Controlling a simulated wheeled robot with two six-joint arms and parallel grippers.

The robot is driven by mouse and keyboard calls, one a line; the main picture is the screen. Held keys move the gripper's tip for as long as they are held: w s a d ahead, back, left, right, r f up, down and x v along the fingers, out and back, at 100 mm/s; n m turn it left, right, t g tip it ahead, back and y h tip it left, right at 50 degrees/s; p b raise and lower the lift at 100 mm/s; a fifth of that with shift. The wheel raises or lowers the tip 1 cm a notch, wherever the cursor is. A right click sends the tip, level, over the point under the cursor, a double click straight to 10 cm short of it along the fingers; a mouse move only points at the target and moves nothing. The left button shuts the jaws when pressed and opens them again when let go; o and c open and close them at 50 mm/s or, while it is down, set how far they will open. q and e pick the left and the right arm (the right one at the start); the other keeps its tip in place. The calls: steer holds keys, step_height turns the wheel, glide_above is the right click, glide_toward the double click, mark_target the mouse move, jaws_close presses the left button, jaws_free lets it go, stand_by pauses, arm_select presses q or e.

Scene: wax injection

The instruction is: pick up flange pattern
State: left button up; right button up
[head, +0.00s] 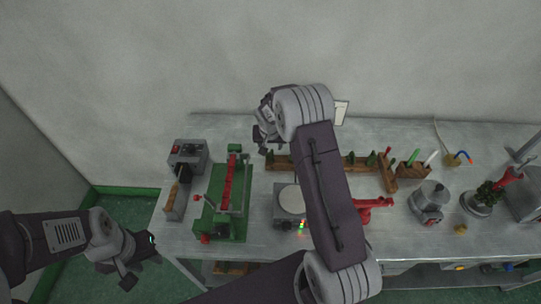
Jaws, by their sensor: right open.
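I cannot pick out the flange pattern for sure. A red part (375,203) lies on the table just right of my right arm, partly hidden by it, and its shape is too small to read. My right gripper (263,136) is open above the back of the table, near the left end of the wooden rack, with no object visible in it. My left gripper (136,274) hangs off the table's left end, above the green floor, and its jaws are too dark to read.
My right arm hides the middle.

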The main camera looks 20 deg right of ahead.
mark_target(270, 154)
steer(key=x, duration=0.1)
steer(key=p+x, duration=0.1)
steer(key=x, duration=0.2)
steer(key=shift+s+a+f, duration=0.15)
steer(key=shift+a+f, duration=0.15)
steer(key=shift+f, duration=0.4)
steer(key=shift+r, duration=0.15)
steer(key=c, duration=0.6)
jaws_close()
steer(key=r, duration=0.4)
steer(key=shift+s+d+r+b, duration=0.15)
steer(key=shift+d+r+b, duration=0.05)
steer(key=shift+d+b, duration=0.2)
steer(key=s+d+r+b, duration=0.1)
steer(key=s+d+r, duration=0.5)
steer(key=d, duration=0.3)
steer(key=shift+r, duration=0.3)
